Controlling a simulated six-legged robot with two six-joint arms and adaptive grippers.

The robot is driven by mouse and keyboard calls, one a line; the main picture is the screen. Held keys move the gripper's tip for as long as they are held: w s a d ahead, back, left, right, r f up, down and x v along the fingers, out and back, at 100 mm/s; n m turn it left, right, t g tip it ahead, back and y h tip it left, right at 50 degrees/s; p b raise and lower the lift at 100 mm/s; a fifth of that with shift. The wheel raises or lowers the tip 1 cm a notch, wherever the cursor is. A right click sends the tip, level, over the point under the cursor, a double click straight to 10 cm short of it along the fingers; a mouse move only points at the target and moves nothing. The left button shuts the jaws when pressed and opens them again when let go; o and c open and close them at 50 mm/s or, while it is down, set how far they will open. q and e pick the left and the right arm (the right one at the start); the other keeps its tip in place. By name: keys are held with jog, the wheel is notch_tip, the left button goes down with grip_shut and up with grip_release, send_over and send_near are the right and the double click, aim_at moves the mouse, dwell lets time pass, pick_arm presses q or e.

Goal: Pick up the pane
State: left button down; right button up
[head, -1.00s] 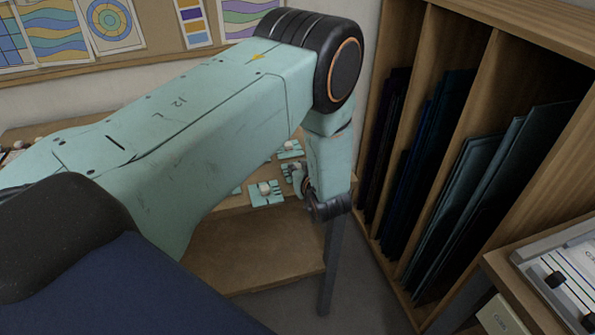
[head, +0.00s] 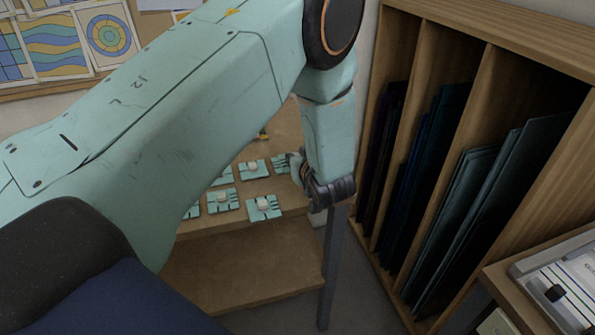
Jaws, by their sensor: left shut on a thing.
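My left gripper (head: 297,166) hangs at the end of my teal arm, by the right edge of a wooden bench (head: 238,275). It is small and partly behind its own wrist. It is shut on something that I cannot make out. Large glass panes stand upright in a wooden rack on the right: teal panes (head: 455,210), blue panes (head: 425,165) and very dark panes (head: 382,160). The gripper is left of the rack and apart from these panes. I cannot tell which pane is meant. My right gripper is not in view.
Several small teal pieces with pale knobs (head: 264,206) lie on the bench, close to my left gripper. A wooden stand (head: 497,277) with a white device (head: 560,285) is at the lower right. Patterned sheets (head: 107,35) hang on the back wall.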

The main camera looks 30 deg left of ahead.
pick_arm(q)
jog(key=shift+r, duration=0.95)
jog(key=shift+w, duration=0.1)
send_over(297, 190)
notch_tip(297, 190, down, 6)
jog(key=shift+d+r, duration=0.1)
jog(key=shift+r, duration=0.15)
jog(key=shift+f, duration=0.3)
notch_tip(297, 190, down, 3)
jog(key=shift+f, duration=0.2)
jog(key=shift+f, duration=0.2)
